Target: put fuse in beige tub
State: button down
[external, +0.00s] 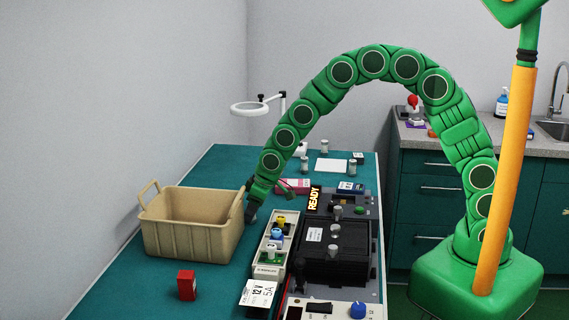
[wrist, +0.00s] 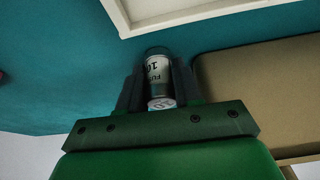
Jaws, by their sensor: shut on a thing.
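The fuse (wrist: 158,70), a small silvery cylinder with a printed label, is between the two fingers of my gripper (wrist: 158,85) in the wrist view. My gripper (external: 251,212) is shut on it. In the external view my gripper points down just right of the beige tub, and I cannot make out the fuse there. The beige tub (external: 190,240) has raised handles and stands on the teal bench at the left. Its wall also shows at the right of the wrist view (wrist: 255,95). The tub's floor is mostly hidden.
A red box (external: 187,286) stands in front of the tub. A pale rack (external: 270,255) with coloured parts and a black test unit (external: 335,250) stand to the right. Several small cylinders, one of them silvery (external: 325,146), stand at the back. A ring lamp (external: 250,108) rises behind.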

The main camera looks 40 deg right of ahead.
jog(key=shift+r, duration=0.35)
notch_tip(320, 180, up, 2)
jog(key=shift+r, duration=0.15)
jog(key=s+d+r, duration=0.4)
jog(key=s+r, duration=0.2)
jog(key=r, duration=0.2)
jog(key=s+d+r, duration=0.4)
jog(key=s+r, duration=0.1)
jog(key=r, duration=0.2)
jog(key=w+a+r+m, duration=0.3)
jog(key=w+a, duration=0.8)
jog(key=w, duration=0.1)
jog(key=a+f+m+t+h, duration=0.1)
jog(key=a+f+m, duration=0.15)
jog(key=a, duration=1.55)
jog(key=shift+n, duration=0.45)
jog(key=shift+w+f, duration=0.15)
jog(key=shift+f, duration=8.8)
